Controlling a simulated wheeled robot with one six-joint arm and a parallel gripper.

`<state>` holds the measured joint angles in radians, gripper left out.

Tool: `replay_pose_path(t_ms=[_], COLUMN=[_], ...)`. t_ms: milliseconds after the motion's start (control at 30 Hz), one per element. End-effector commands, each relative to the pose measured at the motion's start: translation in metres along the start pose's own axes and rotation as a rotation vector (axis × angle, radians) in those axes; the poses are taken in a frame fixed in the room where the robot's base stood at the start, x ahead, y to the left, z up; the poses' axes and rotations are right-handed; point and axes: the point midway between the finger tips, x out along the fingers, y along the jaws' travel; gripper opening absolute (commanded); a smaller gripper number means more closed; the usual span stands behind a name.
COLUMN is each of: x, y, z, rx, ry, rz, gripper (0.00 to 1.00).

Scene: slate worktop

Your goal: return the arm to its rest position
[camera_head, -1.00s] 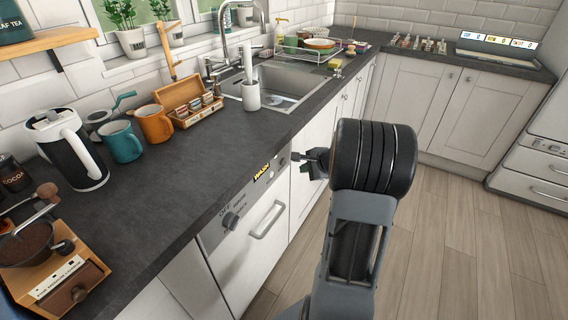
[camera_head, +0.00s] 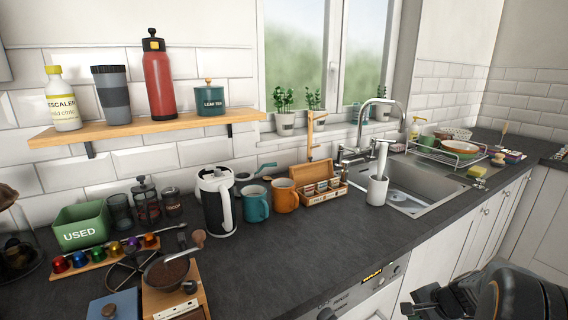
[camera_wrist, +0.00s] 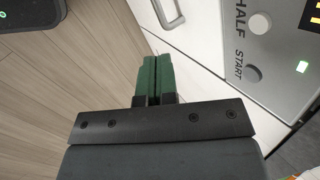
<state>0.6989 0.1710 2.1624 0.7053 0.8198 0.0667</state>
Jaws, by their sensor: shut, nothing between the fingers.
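My gripper shows in the wrist view (camera_wrist: 158,75) with its two green fingers pressed together and nothing between them. It is beside the white dishwasher front, whose control panel (camera_wrist: 262,45) with buttons and a lit display lies to the right. In the head view my gripper (camera_head: 422,300) is dark and small at the lower right, in front of the cabinets and below the worktop edge. My arm fills the lower right corner there and hides part of the cabinet fronts.
The slate worktop (camera_head: 290,250) carries a kettle (camera_head: 218,200), a teal mug (camera_head: 255,203), an orange mug (camera_head: 285,195), a coffee grinder (camera_head: 172,285) and a green "USED" bin (camera_head: 82,225). The sink (camera_head: 412,185) is to the right. Wooden floor (camera_wrist: 60,90) is open beside my gripper.

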Motion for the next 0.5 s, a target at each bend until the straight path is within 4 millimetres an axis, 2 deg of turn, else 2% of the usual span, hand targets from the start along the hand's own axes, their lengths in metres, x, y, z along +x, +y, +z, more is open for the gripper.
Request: replay_pose_path(t_ms=[33,100,200,300,500], x=[-0.03,-0.056,-0.094,-0.129,-0.178], y=[-0.013,-0.017,-0.022,-0.028,-0.049], z=[0.037,0.078,0.126,0.162,0.214], rx=[-0.165,-0.383,-0.671,-0.911,-1.205], ry=[-0.013,-0.023,-0.016,0.012,0.085], rz=[0.074,0.176,0.293,0.367,0.372], gripper=[0.0,0.0,0.0,0.0,0.0])
